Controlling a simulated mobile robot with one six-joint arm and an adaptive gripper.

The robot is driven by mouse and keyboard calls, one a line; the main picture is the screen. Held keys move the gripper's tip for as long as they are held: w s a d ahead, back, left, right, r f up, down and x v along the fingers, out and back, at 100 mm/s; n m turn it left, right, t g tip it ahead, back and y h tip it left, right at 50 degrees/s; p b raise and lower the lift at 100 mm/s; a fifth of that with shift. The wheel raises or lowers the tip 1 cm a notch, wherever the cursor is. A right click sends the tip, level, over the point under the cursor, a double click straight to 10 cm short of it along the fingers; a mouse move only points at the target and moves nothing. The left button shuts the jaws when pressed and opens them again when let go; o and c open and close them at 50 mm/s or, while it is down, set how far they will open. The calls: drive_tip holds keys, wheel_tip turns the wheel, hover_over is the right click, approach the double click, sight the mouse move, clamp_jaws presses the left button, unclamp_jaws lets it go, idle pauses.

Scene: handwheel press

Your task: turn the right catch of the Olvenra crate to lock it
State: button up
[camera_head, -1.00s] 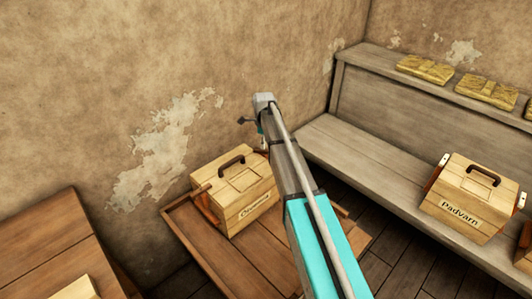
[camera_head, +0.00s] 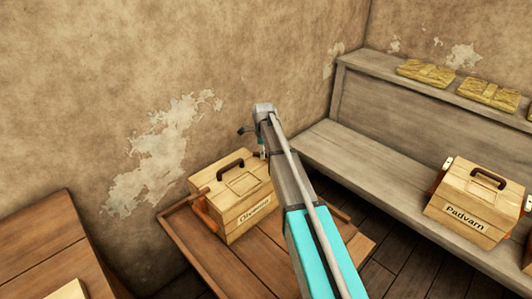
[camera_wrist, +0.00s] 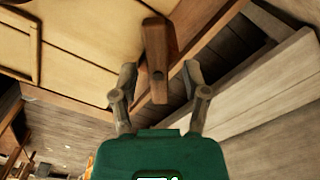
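The Olvenra crate (camera_head: 238,222) is a pale wooden box with a dark carry handle and a name label, on a brown table. Its right side is hidden behind my arm in the head view. In the wrist view the crate wall (camera_wrist: 85,55) fills the upper left. The right catch (camera_wrist: 156,35), a brown wooden bar with a round pivot, lies nearly upright in that picture at the crate's edge. My gripper (camera_wrist: 160,72) is open, one finger on each side of the bar's lower part, with visible gaps. I cannot tell whether the fingers reach its depth.
The brown table (camera_head: 200,258) has a raised rim. The Padvarn crate (camera_head: 470,205) stands on a grey bench (camera_head: 365,160) at the right. Yellowish slabs (camera_head: 425,71) lie on the shelf above. Another wooden table (camera_head: 45,245) is at the left. The wall is close behind.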

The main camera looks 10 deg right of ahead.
clamp_jaws()
drive_tip(key=shift+d, duration=0.2)
drive_tip(key=shift+a, duration=0.15)
drive_tip(key=shift+a+n, duration=0.1)
drive_tip(key=shift+n, duration=1.1)
drive_tip(key=n, duration=0.4)
drive_tip(key=shift+n, duration=2.1)
